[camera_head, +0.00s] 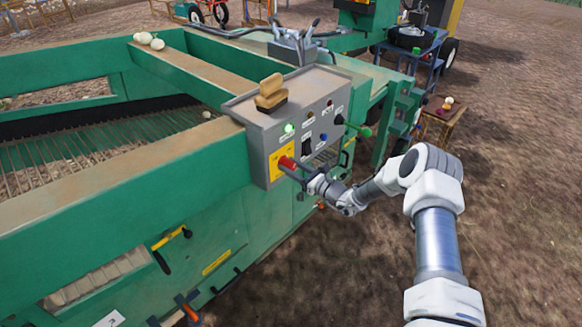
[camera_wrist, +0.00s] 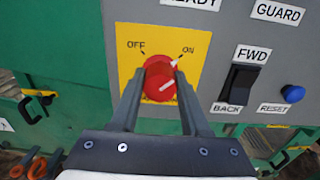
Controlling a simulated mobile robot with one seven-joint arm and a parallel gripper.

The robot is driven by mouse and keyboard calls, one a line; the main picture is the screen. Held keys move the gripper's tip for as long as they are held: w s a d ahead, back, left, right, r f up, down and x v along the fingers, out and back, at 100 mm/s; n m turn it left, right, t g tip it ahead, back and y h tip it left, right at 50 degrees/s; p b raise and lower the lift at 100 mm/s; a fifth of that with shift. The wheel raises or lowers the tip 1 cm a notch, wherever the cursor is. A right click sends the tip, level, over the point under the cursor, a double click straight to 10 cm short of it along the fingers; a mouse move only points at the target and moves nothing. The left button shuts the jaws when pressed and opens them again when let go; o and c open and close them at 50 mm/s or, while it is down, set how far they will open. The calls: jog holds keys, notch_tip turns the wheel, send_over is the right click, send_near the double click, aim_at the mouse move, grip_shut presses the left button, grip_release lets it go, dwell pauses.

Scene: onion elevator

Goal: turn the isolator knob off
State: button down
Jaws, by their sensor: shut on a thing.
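The red isolator knob (camera_wrist: 159,84) sits on a yellow plate (camera_wrist: 190,45) marked OFF at upper left and ON at upper right. Its white pointer mark leans up and right toward ON. In the head view the knob (camera_head: 287,162) is at the lower left of the grey control box (camera_head: 262,158). My gripper (camera_wrist: 157,88) reaches the knob from below in the wrist view, one finger on each side, shut on it. In the head view my gripper (camera_head: 300,172) meets the front of the box.
A black FWD/BACK rocker switch (camera_wrist: 239,86) and a blue RESET button (camera_wrist: 293,93) are right of the knob. A lit green lamp (camera_head: 289,128) is above it. A wooden-handled brush (camera_head: 271,93) lies on the box top. The green machine frame (camera_head: 110,190) surrounds the box.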

jog(key=shift+f+n, duration=0.1)
jog(key=shift+n, duration=0.2)
jog(key=n+b, duration=0.3)
jog(key=shift+f+b, duration=0.1)
jog(key=shift+b, duration=0.2)
jog(key=n+b, duration=0.5)
jog(key=shift+f+n, duration=0.1)
jog(key=shift+n, duration=0.3)
jog(key=n+b, duration=0.5)
jog(key=b, duration=0.1)
jog(key=shift+a+f+b, duration=0.1)
jog(key=shift+b, duration=0.3)
jog(key=n+b, duration=0.2)
jog(key=b, duration=0.1)
jog(key=shift+n+b, duration=0.35)
jog(key=shift+n, duration=0.05)
jog(key=shift+r+n+b, duration=0.25)
jog(key=shift+n+b, duration=0.15)
jog(key=shift+b, duration=0.2)
jog(key=shift+r, duration=0.1)
